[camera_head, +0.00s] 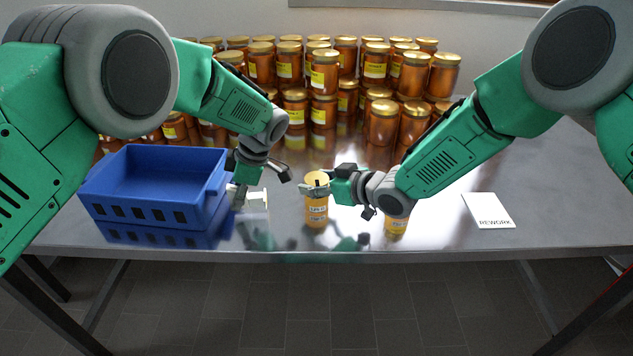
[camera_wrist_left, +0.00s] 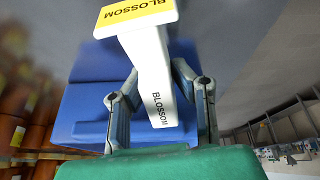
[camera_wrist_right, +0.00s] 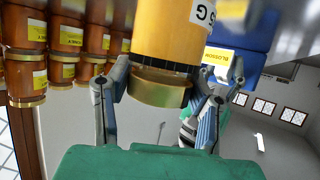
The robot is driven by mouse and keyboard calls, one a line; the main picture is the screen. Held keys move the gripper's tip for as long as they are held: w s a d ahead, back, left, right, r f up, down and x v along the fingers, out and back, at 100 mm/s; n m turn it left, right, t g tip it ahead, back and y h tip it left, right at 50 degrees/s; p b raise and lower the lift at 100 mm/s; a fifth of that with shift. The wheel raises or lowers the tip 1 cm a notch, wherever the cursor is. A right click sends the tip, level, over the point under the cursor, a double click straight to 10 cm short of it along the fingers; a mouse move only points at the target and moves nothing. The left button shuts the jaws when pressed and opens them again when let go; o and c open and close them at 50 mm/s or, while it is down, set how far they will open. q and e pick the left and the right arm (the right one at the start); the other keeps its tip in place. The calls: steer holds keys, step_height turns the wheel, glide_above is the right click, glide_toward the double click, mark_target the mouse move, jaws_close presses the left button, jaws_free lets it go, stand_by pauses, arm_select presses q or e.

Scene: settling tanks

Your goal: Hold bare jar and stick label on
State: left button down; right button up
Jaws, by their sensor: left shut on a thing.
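A yellow jar (camera_head: 317,212) with a gold lid and a small white marking stands upright near the table's front edge. My right gripper (camera_head: 318,188) is at its upper part, and its fingers (camera_wrist_right: 160,85) flank the gold lid in the right wrist view. They look open around it, with a slight gap on the right side. My left gripper (camera_head: 240,193) is shut on a white label holder (camera_head: 258,199), held left of the jar and apart from it. The holder carries a yellow BLOSSOM label (camera_wrist_left: 135,12) at its end, and its white stem (camera_wrist_left: 155,85) also reads BLOSSOM.
A blue crate (camera_head: 150,212) stands at the left. A second yellow jar (camera_head: 396,227) is partly hidden behind my right gripper. A white REWORK card (camera_head: 489,210) lies at the right. Rows of amber jars (camera_head: 325,75) fill the back.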

steer(key=o, duration=1.4)
steer(key=shift+o, duration=0.2)
steer(key=v, duration=1.2)
steer(key=shift+f, duration=0.15)
steer(key=shift+o, duration=0.2)
steer(key=shift+w+d, duration=0.1)
steer(key=shift+d, duration=0.05)
